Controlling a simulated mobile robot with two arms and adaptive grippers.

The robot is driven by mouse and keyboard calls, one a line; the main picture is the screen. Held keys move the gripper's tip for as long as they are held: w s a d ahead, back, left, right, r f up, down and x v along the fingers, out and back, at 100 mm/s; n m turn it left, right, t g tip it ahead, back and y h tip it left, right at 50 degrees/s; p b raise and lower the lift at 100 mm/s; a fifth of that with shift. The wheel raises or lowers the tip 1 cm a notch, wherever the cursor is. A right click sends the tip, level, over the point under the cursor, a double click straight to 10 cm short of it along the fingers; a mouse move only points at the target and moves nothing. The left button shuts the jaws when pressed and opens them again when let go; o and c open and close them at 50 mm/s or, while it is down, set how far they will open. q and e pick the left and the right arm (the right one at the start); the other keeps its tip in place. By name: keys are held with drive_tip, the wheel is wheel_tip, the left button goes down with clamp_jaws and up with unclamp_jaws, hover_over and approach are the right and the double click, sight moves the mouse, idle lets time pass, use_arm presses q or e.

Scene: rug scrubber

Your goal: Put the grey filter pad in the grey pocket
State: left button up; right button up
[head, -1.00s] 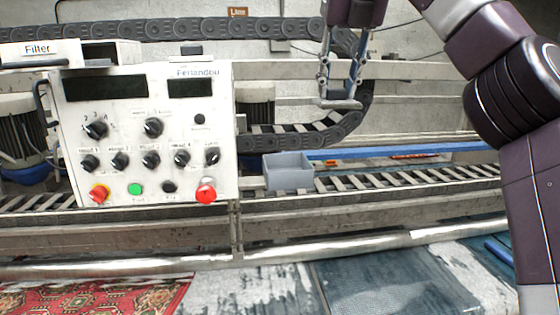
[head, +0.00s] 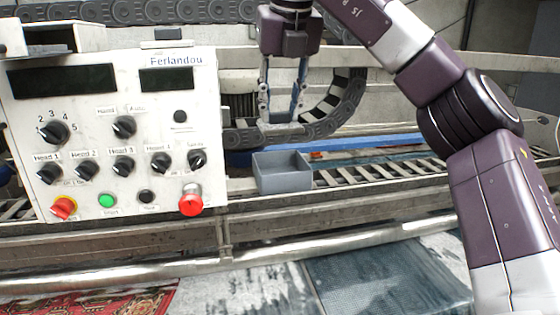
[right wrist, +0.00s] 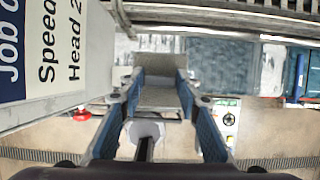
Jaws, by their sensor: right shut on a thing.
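My right gripper (head: 281,118) hangs pointing down, above the conveyor and to the right of the white control panel. It is shut on the grey filter pad (head: 280,125), which shows as a thin grey edge between the fingertips. In the right wrist view the pad (right wrist: 158,97) lies between the two blue-lined fingers (right wrist: 158,85). The grey pocket (head: 284,180) is an open box on the conveyor rail, just right of the panel. In the head view the gripper is above the pocket, with a clear gap. My left gripper is out of view.
The white control panel (head: 100,90), with knobs and buttons, stands close left of the pocket. A curved black cable chain (head: 345,100) is behind the gripper. A blue bar (head: 365,143) runs along the conveyor (head: 400,173). Right of the pocket, the conveyor is clear.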

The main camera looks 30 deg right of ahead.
sight(282, 125)
wheel_tip(282, 125, down, 6)
drive_tip(key=shift+s+r, duration=0.15)
drive_tip(key=shift+r, duration=0.05)
drive_tip(key=shift+d+f, duration=0.15)
drive_tip(key=shift+f, duration=1.15)
drive_tip(key=shift+f+p, duration=0.3)
drive_tip(key=shift+f, duration=1)
drive_tip(key=o, duration=0.8)
drive_tip(key=shift+f, duration=0.1)
drive_tip(key=shift+o, duration=0.8)
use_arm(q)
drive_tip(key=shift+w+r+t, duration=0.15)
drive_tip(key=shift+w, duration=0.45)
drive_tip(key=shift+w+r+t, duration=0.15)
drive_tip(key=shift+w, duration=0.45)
